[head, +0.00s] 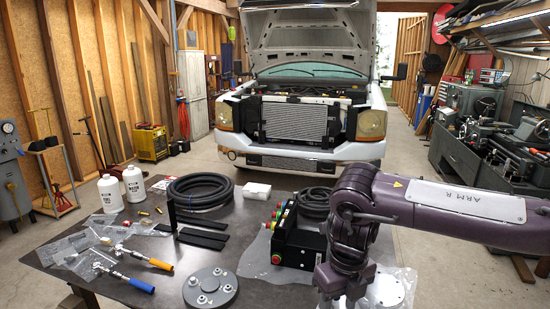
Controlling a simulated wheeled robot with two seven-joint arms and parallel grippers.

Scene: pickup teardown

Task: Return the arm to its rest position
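My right arm (440,204), a purple arm marked "ARM R", reaches in from the right edge over the right part of the dark table (262,290). Its elbow bends down, and the lower links (342,268) run out of the bottom of the picture. The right gripper is below the frame, so its fingers and anything in them are hidden. My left arm and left gripper do not show.
Near the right arm are a black control box (297,243) with coloured buttons and a coiled cable (314,202). A round metal flange (210,288), black hose (200,190), ratchets (138,284) and white bottles (134,184) occupy the left. A white pickup (300,110) with raised hood stands behind.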

